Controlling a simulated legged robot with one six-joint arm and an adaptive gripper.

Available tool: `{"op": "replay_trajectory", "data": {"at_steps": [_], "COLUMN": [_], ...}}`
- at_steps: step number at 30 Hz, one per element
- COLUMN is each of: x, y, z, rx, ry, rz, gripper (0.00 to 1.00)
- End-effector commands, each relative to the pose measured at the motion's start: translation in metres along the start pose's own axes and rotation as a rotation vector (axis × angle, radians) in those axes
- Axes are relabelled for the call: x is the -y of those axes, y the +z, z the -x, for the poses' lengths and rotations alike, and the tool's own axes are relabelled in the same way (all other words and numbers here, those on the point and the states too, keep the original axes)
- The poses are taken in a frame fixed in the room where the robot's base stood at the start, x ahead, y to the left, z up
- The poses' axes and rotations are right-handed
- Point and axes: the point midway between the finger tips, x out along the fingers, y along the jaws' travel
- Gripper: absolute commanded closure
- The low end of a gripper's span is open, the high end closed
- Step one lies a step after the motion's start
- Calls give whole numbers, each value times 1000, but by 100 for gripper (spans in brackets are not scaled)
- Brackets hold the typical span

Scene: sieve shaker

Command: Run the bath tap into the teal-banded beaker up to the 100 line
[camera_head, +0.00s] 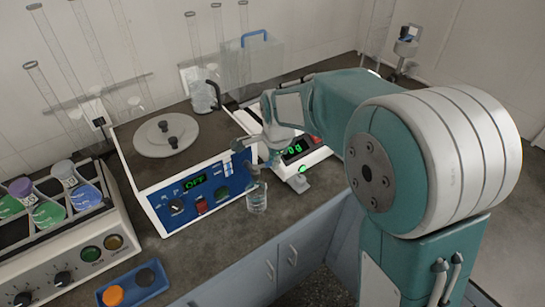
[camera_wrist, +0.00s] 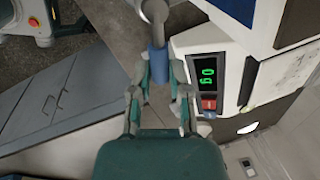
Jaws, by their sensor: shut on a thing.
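The water bath (camera_head: 200,185) has a blue front panel with its display reading OFF. A small clear beaker (camera_head: 257,199) with faint markings is at the bath's front right corner, below the grey tap (camera_head: 252,171). I cannot make out a teal band, the 100 line or the water level. My gripper (camera_wrist: 158,80) is shut on a blue cylindrical piece (camera_wrist: 157,61), which looks like the tap's handle, joined to a grey rounded part (camera_wrist: 154,12). In the head view my arm reaches over the balance to the tap, and my wrist partly hides it.
A balance (camera_head: 297,151) reading 0 g stands right of the bath; its display (camera_wrist: 208,73) shows beside my gripper. A rack with coloured flasks (camera_head: 84,195) is at left, a blue tray (camera_head: 132,287) in front. Tall glass tubes stand behind. The bench edge is close.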

Motion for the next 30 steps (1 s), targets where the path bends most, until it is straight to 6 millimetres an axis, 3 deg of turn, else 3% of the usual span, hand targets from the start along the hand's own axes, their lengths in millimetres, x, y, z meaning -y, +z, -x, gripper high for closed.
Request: {"op": "replay_trajectory", "data": {"at_steps": [11, 12, 13, 14, 25, 30], "x": [0, 0, 0, 0, -1, 0], "y": [0, 0, 0, 0, 0, 0], "z": [0, 0, 0, 0, 2, 21], "rx": [-4, -4, -4, -4, -4, -4], "ry": [-2, -2, -2, -2, -1, -5], "rz": [-19, -18, -18, -18, -17, -17], "gripper": [100, 59, 46, 42, 42, 42]}}
